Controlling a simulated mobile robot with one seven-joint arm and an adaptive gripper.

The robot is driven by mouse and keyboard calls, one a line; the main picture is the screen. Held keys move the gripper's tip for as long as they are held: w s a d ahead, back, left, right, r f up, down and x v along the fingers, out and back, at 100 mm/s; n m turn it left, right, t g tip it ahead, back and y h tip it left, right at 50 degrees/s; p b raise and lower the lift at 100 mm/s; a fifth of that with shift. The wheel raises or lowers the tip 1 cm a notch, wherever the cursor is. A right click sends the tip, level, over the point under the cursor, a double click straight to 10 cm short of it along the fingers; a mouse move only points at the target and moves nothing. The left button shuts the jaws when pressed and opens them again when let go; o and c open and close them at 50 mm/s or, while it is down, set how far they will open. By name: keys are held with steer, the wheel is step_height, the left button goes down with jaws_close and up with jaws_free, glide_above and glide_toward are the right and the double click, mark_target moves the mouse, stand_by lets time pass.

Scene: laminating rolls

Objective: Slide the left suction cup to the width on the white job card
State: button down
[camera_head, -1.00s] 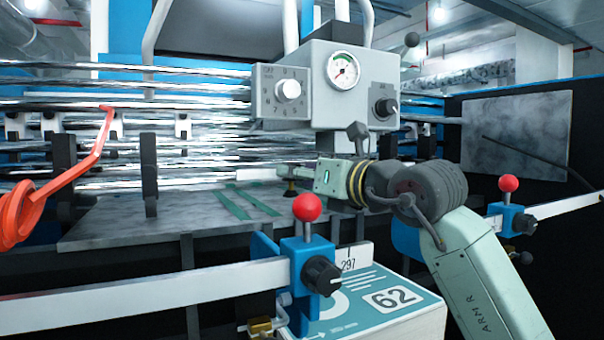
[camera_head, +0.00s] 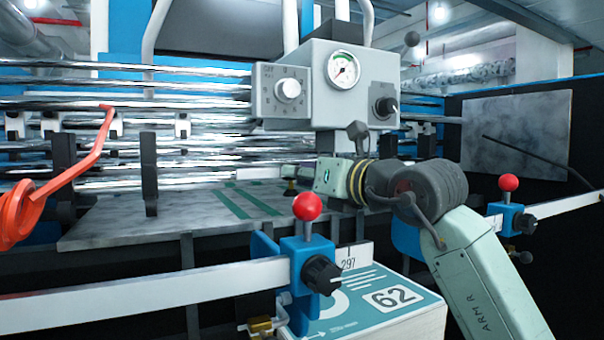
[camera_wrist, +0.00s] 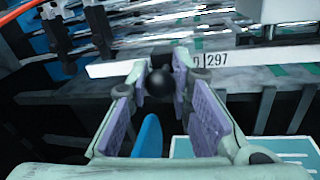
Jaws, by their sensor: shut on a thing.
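A blue carriage (camera_head: 305,258) with a red ball and a black dial sits at the left rail's end in the head view. A blue part (camera_wrist: 148,137) lies below the knob. My fingertips and the suction cup itself are not clear there.
A box (camera_head: 415,325) with a teal label reading 62 stands beside the carriage. A second blue carriage (camera_head: 508,219) with a red ball is at the right. A grey panel with a gauge (camera_head: 342,70), metal rollers and a flat bed (camera_head: 115,220) lie behind.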

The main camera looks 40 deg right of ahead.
steer(key=shift+a+f+b, duration=0.1)
steer(key=shift+f+b, duration=0.05)
steer(key=shift+b, duration=0.45)
steer(key=c, duration=1.4)
jaws_free()
steer(key=s, duration=1.2)
steer(key=shift+a, duration=0.25)
